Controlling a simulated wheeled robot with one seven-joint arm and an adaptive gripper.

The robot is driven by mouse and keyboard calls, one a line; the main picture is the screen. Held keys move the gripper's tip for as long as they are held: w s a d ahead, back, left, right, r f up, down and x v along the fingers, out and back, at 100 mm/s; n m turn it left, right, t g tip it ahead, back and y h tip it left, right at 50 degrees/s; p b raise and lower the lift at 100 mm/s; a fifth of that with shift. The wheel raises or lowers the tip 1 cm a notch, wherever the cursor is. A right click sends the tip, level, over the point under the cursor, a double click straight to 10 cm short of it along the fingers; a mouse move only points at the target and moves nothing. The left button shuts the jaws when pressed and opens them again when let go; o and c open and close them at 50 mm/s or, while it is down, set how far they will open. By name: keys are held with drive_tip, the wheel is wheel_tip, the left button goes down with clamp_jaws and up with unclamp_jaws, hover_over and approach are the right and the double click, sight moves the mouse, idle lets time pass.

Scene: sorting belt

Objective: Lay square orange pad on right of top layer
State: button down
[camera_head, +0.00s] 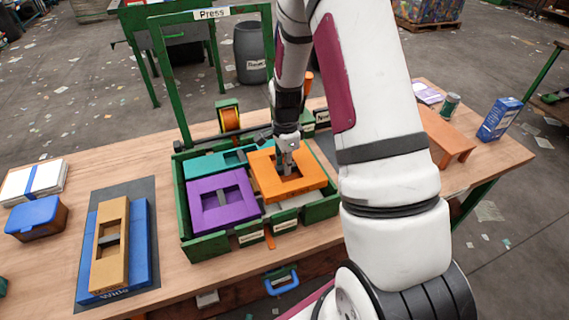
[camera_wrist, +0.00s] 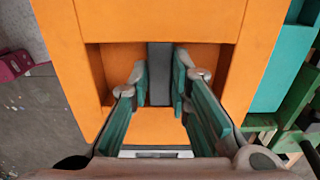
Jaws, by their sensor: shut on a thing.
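The square orange pad (camera_head: 268,180) is in my gripper (camera_head: 287,154), above the right side of the green press box (camera_head: 190,240). The wrist view shows the orange pad (camera_wrist: 200,20) large, with my gripper (camera_wrist: 160,85) shut on the dark grey bar (camera_wrist: 160,72) across its central opening. A square purple pad (camera_head: 205,210) lies in the left part of the box. A teal pad (camera_head: 203,166) lies behind it and also shows at the right in the wrist view (camera_wrist: 286,60). Whether the orange pad touches what is under it, I cannot tell. A light grey surface (camera_head: 285,215) shows below its front edge.
A tan pad (camera_head: 98,270) on a blue pad (camera_head: 140,262) lies on a dark mat at the left. The green press frame (camera_head: 160,75) rises behind the box. An orange-brown stand (camera_head: 448,128) and blue carton (camera_head: 499,120) are at the right.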

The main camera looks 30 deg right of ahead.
idle(0.4)
drive_tip(key=shift+f+b, duration=0.9)
drive_tip(key=shift+f, duration=1.1)
drive_tip(key=shift+f, duration=0.2)
drive_tip(key=shift+f+b, duration=0.3)
drive_tip(key=shift+f, duration=0.15)
drive_tip(key=c, duration=1.4)
unclamp_jaws()
wheel_tip(320, 180, up, 12)
drive_tip(key=shift+f, duration=0.1)
